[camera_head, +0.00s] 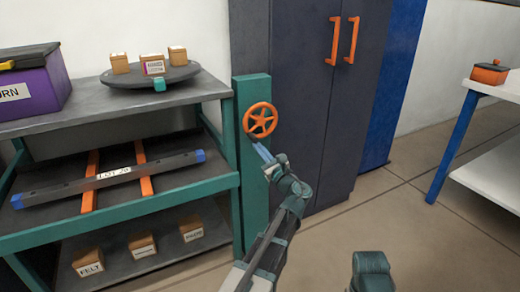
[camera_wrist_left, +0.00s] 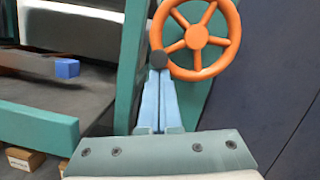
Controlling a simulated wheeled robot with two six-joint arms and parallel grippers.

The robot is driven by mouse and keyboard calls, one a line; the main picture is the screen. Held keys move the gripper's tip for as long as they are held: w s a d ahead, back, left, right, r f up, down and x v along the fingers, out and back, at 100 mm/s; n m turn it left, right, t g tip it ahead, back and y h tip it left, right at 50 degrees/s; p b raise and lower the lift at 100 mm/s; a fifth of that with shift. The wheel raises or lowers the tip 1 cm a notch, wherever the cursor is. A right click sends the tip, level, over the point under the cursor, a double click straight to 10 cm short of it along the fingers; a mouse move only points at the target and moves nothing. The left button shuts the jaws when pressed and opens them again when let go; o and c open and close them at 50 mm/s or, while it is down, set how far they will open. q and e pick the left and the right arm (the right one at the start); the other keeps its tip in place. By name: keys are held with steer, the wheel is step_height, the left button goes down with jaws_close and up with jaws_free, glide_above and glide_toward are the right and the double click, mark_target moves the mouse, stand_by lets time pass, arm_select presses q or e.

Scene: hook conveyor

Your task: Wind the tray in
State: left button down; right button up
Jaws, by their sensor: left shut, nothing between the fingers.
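An orange handwheel (camera_head: 261,120) with spokes is mounted on a teal post (camera_head: 252,180) at the right end of the shelf unit. It also shows in the left wrist view (camera_wrist_left: 197,41), where a dark round knob (camera_wrist_left: 157,63) sits at its lower left rim. My left gripper (camera_head: 260,150) is shut and empty, its blue fingertips just below the wheel. In the left wrist view the fingertips (camera_wrist_left: 158,78) point at the knob; I cannot tell whether they touch it. A dark bar-like tray (camera_head: 115,180) with blue ends and a label lies across two orange rails on the middle shelf.
A round dark platter (camera_head: 150,76) with several small boxes and a purple bin (camera_head: 30,83) stand on the top shelf. Labelled boxes (camera_head: 142,246) are on the bottom shelf. A dark cabinet (camera_head: 315,95) is behind the wheel. A white table (camera_head: 495,85) stands right, with open floor between.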

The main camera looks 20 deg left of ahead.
mark_target(260, 112)
arm_select(q)
steer(key=shift+s+a+r+m, duration=0.1)
steer(key=shift+s+r+m, duration=0.1)
steer(key=shift+m, duration=0.3)
steer(key=r+m+t+h+p, duration=0.1)
steer(key=m+p, duration=0.1)
steer(key=m, duration=0.1)
steer(key=s+a+r+m+t+p, duration=0.1)
steer(key=r+m, duration=0.1)
steer(key=m, duration=0.2)
steer(key=s+a+r+m+t+h+p, duration=0.1)
steer(key=r+m+p, duration=0.1)
steer(key=m, duration=0.1)
steer(key=shift+s+h+p, duration=0.25)
steer(key=shift+h+p, duration=0.05)
steer(key=shift+w+d+r+m+t+h+p, duration=0.1)
steer(key=shift+w+d+r+m+h+p, duration=0.25)
steer(key=shift+r+m+p, duration=0.85)
steer(key=shift+w+d+r+m+t+h+p, duration=0.1)
steer(key=shift+w+d+r+m+p, duration=0.5)
steer(key=shift+r+p, duration=0.95)
steer(key=shift+w+d+r+m+t+h+p, duration=0.1)
steer(key=shift+w+d+r+m+h+p, duration=0.15)
steer(key=shift+w+r+m+p, duration=0.75)
steer(key=shift+s+d+r+p, duration=0.1)
steer(key=shift+s+p, duration=0.2)
steer(key=shift+p, duration=0.5)
